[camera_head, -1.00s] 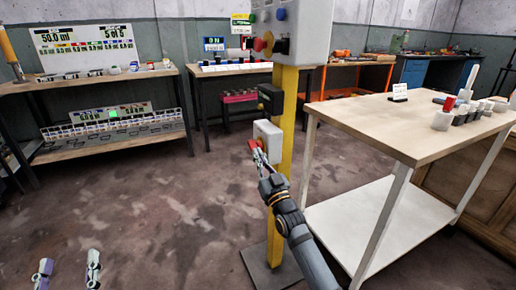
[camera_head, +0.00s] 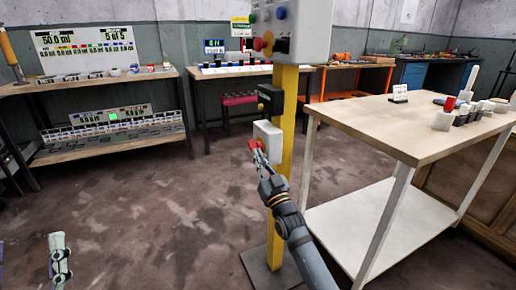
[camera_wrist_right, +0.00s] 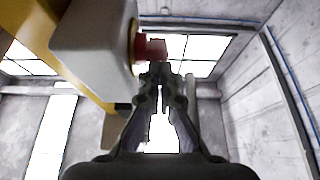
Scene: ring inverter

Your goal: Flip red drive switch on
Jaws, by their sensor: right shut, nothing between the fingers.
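The red switch lever (camera_head: 254,146) sticks out of a white box (camera_head: 267,134) on the yellow post (camera_head: 286,160). My right gripper (camera_head: 257,153) is shut and empty, with its tips right at the lever. In the right wrist view the red lever (camera_wrist_right: 152,49) stands out sideways from the white box (camera_wrist_right: 95,40), and the shut fingertips (camera_wrist_right: 158,74) are just below it. I cannot tell whether they touch. My left gripper (camera_head: 30,242) shows only partly at the lower left, its fingers apart and nothing between them.
A grey control panel (camera_head: 312,18) with coloured buttons tops the post. A black box (camera_head: 270,98) sits above the switch box. A wooden-topped table (camera_head: 400,125) stands close to the right of my right arm. The floor (camera_head: 130,200) to the left is clear.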

